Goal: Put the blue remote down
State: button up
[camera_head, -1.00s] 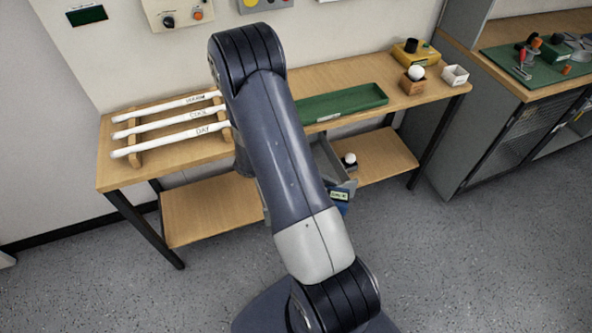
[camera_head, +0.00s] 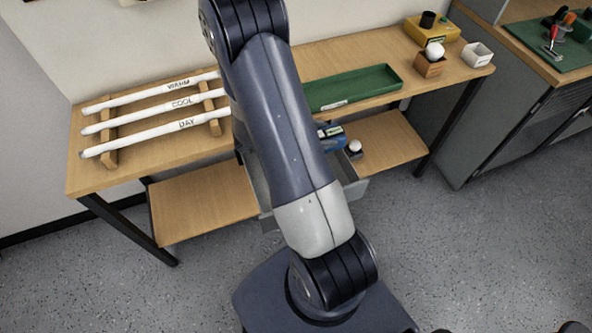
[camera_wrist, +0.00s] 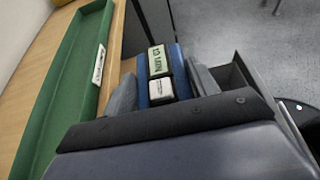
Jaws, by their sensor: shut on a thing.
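In the head view part of the remote (camera_head: 331,143) shows just right of my arm, by the bench's front edge and above the open grey drawer. My arm hides the fingers there. The remote seems held in the air beside the bench; its underside is hidden.
The wooden bench (camera_head: 430,75) carries a green tray (camera_head: 352,88), labelled white tubes (camera_head: 150,118) on racks, a yellow box (camera_head: 432,30), a ball on a wooden block (camera_head: 428,67) and a white box (camera_head: 478,54). The grey drawer (camera_head: 349,188) stands open below. A white knob or ball (camera_head: 355,146) is near it.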

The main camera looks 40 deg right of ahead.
jog(key=shift+w+d+f, duration=0.1)
jog(key=shift+w+f, duration=0.05)
jog(key=shift+f, duration=0.25)
jog(key=shift+w+d+f, duration=0.1)
jog(key=shift+f, duration=5)
jog(key=shift+f+b, duration=0.2)
jog(key=shift+b, duration=0.2)
jog(key=o, duration=1.1)
jog(key=shift+r, duration=0.1)
jog(key=shift+r, duration=0.1)
jog(key=v, duration=1.2)
jog(key=shift+a+b, duration=0.1)
jog(key=shift+b, duration=0.3)
